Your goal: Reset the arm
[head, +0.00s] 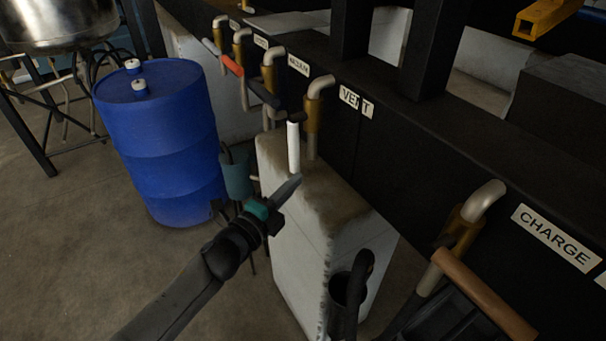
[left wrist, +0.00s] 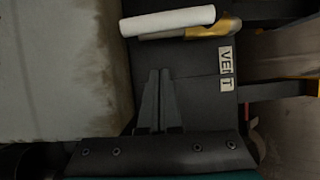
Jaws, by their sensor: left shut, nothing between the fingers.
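My left gripper (head: 297,180) reaches up from the lower left in the head view. Its narrow fingers are together with nothing between them; in the left wrist view the closed fingers (left wrist: 159,72) point toward the black beam. The white valve handle (head: 294,148) by the VENT label hangs just above and behind the fingertips in the head view. The fingers look apart from it. In the left wrist view the white handle (left wrist: 168,22) and its brass valve (left wrist: 212,31) lie beyond the fingertips, with a visible gap. My right gripper is not in view.
A black beam (head: 425,147) carries several labelled valves, including a red handle (head: 231,65) and a brown CHARGE handle (head: 484,296). A stained white block (head: 320,225) stands under the VENT valve. A blue drum (head: 160,145) stands left. Open floor (head: 60,235) lies at lower left.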

